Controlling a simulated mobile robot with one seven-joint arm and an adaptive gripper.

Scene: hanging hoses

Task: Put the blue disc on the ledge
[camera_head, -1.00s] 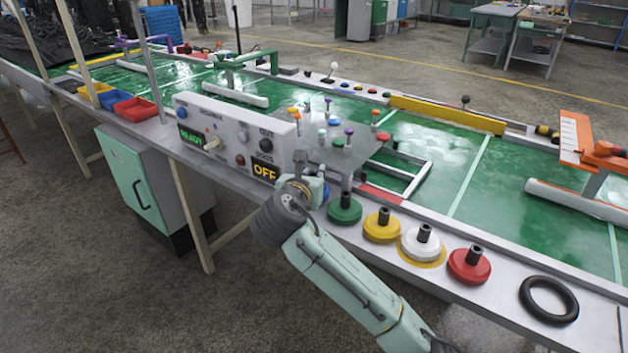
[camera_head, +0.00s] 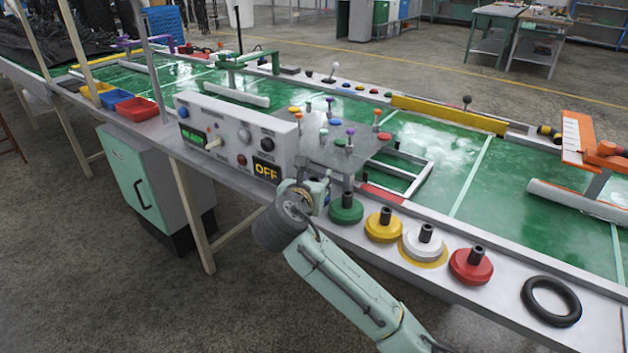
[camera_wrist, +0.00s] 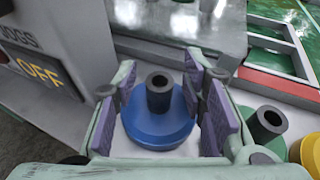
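The blue disc (camera_wrist: 158,128) with its black upright knob (camera_wrist: 160,92) sits low between the fingers of my gripper (camera_wrist: 161,88) in the wrist view. The purple finger pads stand on either side of it, with gaps beside the knob. I see no clear contact of the pads with the disc. In the head view my gripper (camera_head: 318,192) is at the bench's front edge, left of the green disc (camera_head: 346,211), and mostly hides the blue disc. The pale front ledge (camera_head: 505,279) runs along the bench to the right.
Yellow (camera_head: 383,229), white (camera_head: 424,248) and red discs (camera_head: 470,267) and a black ring (camera_head: 551,302) lie along the ledge. A control box (camera_head: 230,138) stands close left of my gripper. A grey plate with coloured pegs (camera_head: 345,150) is just behind it.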

